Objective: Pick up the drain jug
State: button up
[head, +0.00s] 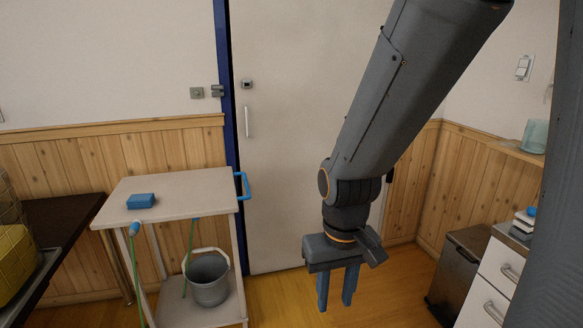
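My gripper (335,298) hangs in the middle of the head view, pointing down in front of the pale door (285,130). Its two fingers stand apart with nothing between them. I cannot make out for sure which thing is the drain jug. A grey bucket (210,285) with a raised handle stands on the lower shelf of the cart, left of my gripper and apart from it. A pale green see-through vessel (535,137), partly cut off by my own body, stands on a wooden ledge at the right.
A cart (178,190) with a blue sponge (141,201) on top stands at the left. A dark table (60,225) holds yellow things (15,265). White drawers (490,285) and a dark bin (455,270) stand right. Wooden floor (385,290) shows between.

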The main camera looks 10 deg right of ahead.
aim_at(534, 137)
jog(key=z, duration=0.5)
jog(key=i, duration=1)
jog(key=z, duration=1.3)
jog(key=i, duration=0.5)
jog(key=z, duration=0.4)
